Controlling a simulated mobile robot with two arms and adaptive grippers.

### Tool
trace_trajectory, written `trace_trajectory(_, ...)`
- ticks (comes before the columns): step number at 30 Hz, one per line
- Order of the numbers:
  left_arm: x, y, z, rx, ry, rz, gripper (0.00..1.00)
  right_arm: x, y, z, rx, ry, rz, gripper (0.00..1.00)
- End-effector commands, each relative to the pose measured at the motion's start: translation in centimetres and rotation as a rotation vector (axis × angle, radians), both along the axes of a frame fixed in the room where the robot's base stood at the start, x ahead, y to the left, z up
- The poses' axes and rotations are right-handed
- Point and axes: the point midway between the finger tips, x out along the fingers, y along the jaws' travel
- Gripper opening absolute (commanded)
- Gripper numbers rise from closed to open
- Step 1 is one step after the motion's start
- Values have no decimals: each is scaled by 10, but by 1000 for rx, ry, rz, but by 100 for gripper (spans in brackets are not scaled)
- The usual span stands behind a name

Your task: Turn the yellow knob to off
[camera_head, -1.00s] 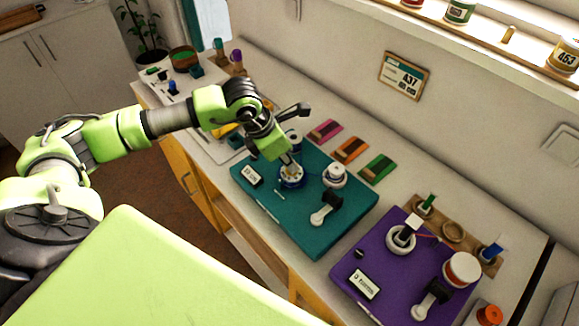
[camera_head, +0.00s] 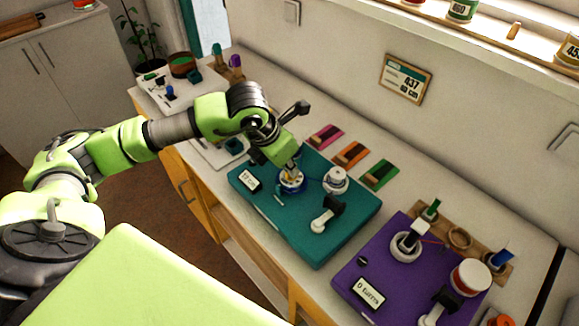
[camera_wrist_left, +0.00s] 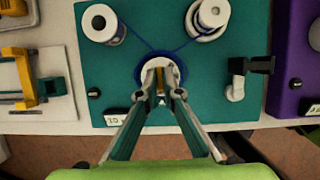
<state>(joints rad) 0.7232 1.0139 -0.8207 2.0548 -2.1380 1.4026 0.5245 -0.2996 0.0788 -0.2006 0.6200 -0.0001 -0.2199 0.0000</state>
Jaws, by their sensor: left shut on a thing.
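The teal board (camera_head: 325,245) lies flat on the bench. In the left wrist view a yellow knob (camera_wrist_left: 160,78) shows as a narrow strip between my fingertips, in front of a pale round dial with a dark blue ring. My left gripper (camera_wrist_left: 161,88) is shut on the knob, one finger on each side. In the head view my left gripper (camera_head: 292,174) reaches down onto the dial on the board, and its fingers hide most of the knob. The knob's exact setting cannot be read. My right gripper is not in view.
White spools (camera_head: 335,180) and a black-handled crank (camera_head: 326,213) stand on the teal board near my gripper. A small label (camera_head: 250,181) sits at its left edge. A purple board (camera_head: 352,264) lies to the right. Pink, orange and green strips lie behind.

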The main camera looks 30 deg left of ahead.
Motion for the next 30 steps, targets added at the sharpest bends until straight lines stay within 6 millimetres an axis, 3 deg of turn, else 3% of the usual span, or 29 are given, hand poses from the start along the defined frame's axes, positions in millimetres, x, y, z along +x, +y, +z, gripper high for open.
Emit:
trace_trajectory(1, 1, 1, 1, 0, -2, 4, 0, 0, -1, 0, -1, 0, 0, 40)
trace_trajectory(3, 1, 1, 1, 0, -2, 2, 19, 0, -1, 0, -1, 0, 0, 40)
trace_trajectory(4, 1, 1, 1, 0, -2, 2, 23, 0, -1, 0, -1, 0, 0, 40)
trace_trajectory(17, -2, 1, 7, -1, -3, 0, 23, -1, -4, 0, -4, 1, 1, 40)
trace_trajectory(30, -32, 12, 86, 1, -5, 2, 23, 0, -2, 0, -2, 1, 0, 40)
